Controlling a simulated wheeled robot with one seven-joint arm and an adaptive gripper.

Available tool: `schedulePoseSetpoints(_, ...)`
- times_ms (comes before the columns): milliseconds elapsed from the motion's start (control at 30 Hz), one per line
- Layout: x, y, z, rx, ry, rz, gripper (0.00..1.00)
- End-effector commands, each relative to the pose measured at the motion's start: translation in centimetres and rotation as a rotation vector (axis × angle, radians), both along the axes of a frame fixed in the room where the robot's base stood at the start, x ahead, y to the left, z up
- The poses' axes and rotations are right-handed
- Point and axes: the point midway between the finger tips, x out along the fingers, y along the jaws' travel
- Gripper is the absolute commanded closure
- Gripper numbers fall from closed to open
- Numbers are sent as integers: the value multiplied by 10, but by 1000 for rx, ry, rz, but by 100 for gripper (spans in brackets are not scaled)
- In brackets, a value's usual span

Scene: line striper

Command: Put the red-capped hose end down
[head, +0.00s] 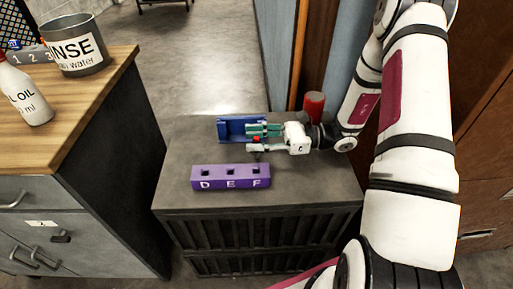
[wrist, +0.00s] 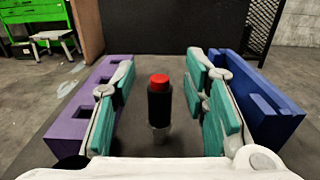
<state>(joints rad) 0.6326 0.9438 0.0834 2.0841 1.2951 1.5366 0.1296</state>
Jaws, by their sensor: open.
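The red-capped hose end (wrist: 159,104) stands upright in the wrist view, with a red cap, a black body and a paler lower part. My gripper (wrist: 162,75) is open, with one teal-padded finger on each side of it and a visible gap to both. In the head view, my gripper (head: 262,138) is low over the dark cabinet top (head: 320,185), and the red cap (head: 256,139) shows at its fingers. The hose end's lower part is small there. I cannot tell exactly how its foot meets the surface.
A red cylinder (head: 314,104) stands at the back right. A wooden-topped counter (head: 95,90) is at left. The cabinet's front right is clear.

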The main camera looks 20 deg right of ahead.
Motion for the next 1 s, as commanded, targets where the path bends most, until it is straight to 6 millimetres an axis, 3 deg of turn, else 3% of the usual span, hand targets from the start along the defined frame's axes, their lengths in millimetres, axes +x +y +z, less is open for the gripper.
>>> schedulePoseSetpoints(67,0,0,0,0,0,0,61)
schedulePoseSetpoints(233,0,0,0,0,0,0,100)
schedulePoseSetpoints(667,0,0,5,0,-1,0,100)
schedulePoseSetpoints(1000,0,-1,65,-1,-4,0,100)
